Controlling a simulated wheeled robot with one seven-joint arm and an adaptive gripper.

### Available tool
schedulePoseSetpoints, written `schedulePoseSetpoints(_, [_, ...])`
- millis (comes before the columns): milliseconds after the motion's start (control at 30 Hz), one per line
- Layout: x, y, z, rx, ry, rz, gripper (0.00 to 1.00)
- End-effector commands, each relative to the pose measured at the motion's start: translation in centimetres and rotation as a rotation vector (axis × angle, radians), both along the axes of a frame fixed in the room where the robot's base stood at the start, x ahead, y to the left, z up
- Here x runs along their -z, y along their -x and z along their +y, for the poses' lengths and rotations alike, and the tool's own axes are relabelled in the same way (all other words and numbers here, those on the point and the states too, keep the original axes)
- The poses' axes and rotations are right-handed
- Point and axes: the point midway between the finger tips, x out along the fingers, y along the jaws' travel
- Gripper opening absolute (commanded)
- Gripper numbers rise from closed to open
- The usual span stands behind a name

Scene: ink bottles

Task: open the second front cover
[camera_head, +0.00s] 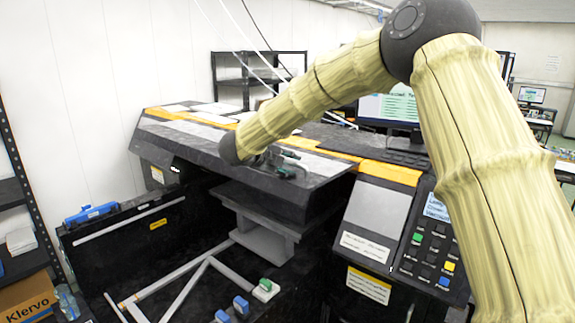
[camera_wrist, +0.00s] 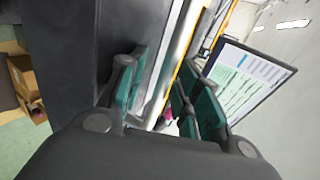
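The large black printer (camera_head: 190,135) with orange strips fills the middle of the head view. A dark cover panel (camera_head: 325,183) with a grey top lies across its front, left of the control panel. Which panel is the second front cover I cannot tell for sure. My gripper (camera_head: 287,163) is over this panel's upper surface, with its green fingers near it; contact is unclear. In the wrist view my gripper (camera_wrist: 165,95) is open, with its green-padded fingers apart on either side of a pale machine edge (camera_wrist: 172,70). Nothing is clearly held.
The control panel (camera_head: 425,250) with coloured buttons is at the right. A monitor (camera_head: 391,107) stands behind the printer and also shows in the wrist view (camera_wrist: 247,85). Below are a pale bar frame (camera_head: 185,285) and small blue and green-topped parts (camera_head: 265,290). A shelf stands at far left (camera_head: 14,190).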

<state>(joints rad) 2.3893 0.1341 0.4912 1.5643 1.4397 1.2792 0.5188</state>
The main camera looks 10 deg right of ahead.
Motion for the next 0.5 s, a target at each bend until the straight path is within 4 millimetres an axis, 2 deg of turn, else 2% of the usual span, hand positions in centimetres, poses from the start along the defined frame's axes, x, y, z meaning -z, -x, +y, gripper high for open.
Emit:
schedulePoseSetpoints(167, [-1.0, 1.1, 1.6, -0.001, 0.001, -0.001, 0.34])
schedulePoseSetpoints(500, [-3.9, 4.4, 6.1, -0.003, 0.001, -0.001, 0.34])
